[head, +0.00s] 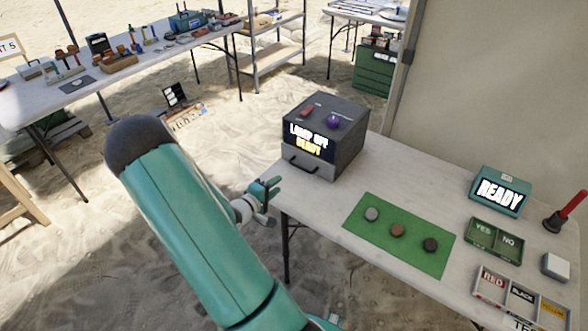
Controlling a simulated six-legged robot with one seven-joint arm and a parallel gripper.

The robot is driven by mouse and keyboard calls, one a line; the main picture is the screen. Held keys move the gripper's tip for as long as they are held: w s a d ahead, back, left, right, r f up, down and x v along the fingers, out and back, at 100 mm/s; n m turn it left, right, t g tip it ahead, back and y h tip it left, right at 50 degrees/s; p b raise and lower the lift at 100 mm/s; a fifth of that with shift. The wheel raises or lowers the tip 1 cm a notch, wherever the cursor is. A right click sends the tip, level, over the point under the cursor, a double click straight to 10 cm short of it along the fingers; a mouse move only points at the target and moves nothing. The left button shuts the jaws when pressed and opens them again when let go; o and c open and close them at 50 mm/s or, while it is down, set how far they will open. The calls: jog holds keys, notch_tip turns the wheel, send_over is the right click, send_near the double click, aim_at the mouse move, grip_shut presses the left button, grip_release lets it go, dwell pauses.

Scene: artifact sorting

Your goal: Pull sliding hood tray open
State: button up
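The hood box (325,132) is a dark grey cube at the far left corner of the near table. Its front display reads "LAMP OFF" and "READY". The sliding tray (309,164) is a light grey front panel at its base with a dark curved handle (303,166). The tray looks pushed in, flush with the box. My gripper (273,191) is beside the table's left edge, in front of and left of the handle, apart from it. Its fingers are small here, and a gap seems to show between them. Nothing is seen in it.
A green mat (385,259) holds three round pieces. To the right are a READY display (499,191), a YES/NO tray (494,239), colour-labelled bins (492,286) and a red-handled tool (567,209). The table (300,204) is bare between box and mat. Sand lies left of it.

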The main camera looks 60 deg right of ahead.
jog(key=x, duration=1.3)
jog(key=shift+s+d+f, duration=0.1)
jog(key=shift+s+d, duration=0.1)
jog(key=shift+d, duration=0.05)
jog(key=shift+c, duration=0.4)
grip_shut()
